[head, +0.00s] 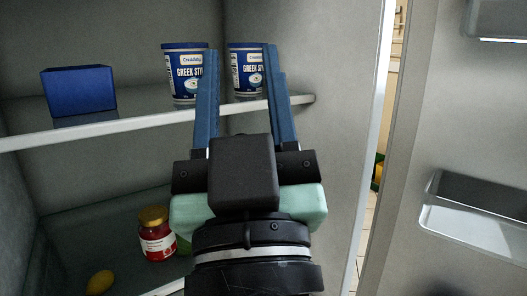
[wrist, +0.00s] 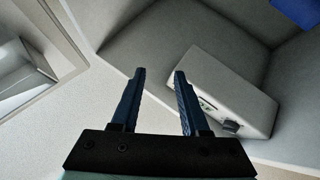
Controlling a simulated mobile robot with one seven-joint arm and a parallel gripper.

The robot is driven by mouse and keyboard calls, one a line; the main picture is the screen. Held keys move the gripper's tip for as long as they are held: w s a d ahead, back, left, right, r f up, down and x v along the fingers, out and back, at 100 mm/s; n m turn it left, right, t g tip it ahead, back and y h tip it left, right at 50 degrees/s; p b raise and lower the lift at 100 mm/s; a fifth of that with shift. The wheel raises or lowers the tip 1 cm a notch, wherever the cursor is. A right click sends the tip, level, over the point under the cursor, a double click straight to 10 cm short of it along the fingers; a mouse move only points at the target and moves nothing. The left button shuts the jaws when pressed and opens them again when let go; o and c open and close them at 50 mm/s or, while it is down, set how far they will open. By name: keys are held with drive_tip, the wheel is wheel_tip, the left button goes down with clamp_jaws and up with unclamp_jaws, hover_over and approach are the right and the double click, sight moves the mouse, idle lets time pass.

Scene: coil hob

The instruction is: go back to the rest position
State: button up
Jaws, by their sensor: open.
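My gripper (head: 241,54) reaches into an open fridge, its two blue fingers apart and pointing up and inward. In the wrist view my gripper (wrist: 159,74) has nothing between its fingers. In the head view two blue and white Greek-style yogurt tubs stand upright on the upper shelf (head: 130,126). The left tub (head: 181,72) is partly hidden by the left finger, and the right tub (head: 245,72) by the right finger. I cannot tell from this view how far the fingers are from the tubs.
A blue box (head: 78,90) stands on the upper shelf at left. Below are a red jar (head: 156,240) with a gold lid and a yellow fruit (head: 100,282). The open door with its bins (head: 470,215) is at right. The wrist view shows a pale dial housing (wrist: 228,95).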

drive_tip(key=s+r+m+t+h+p, duration=0.1)
drive_tip(key=r+p, duration=0.8)
drive_tip(key=r, duration=0.2)
drive_tip(key=s+d+r+m+h+p, duration=0.1)
drive_tip(key=s+r+p, duration=0.1)
drive_tip(key=r+p, duration=0.7)
wheel_tip(320, 180, up, 3)
drive_tip(key=shift+d+r+t+h, duration=0.2)
drive_tip(key=shift+d+t+h, duration=0.1)
drive_tip(key=shift+t, duration=0.1)
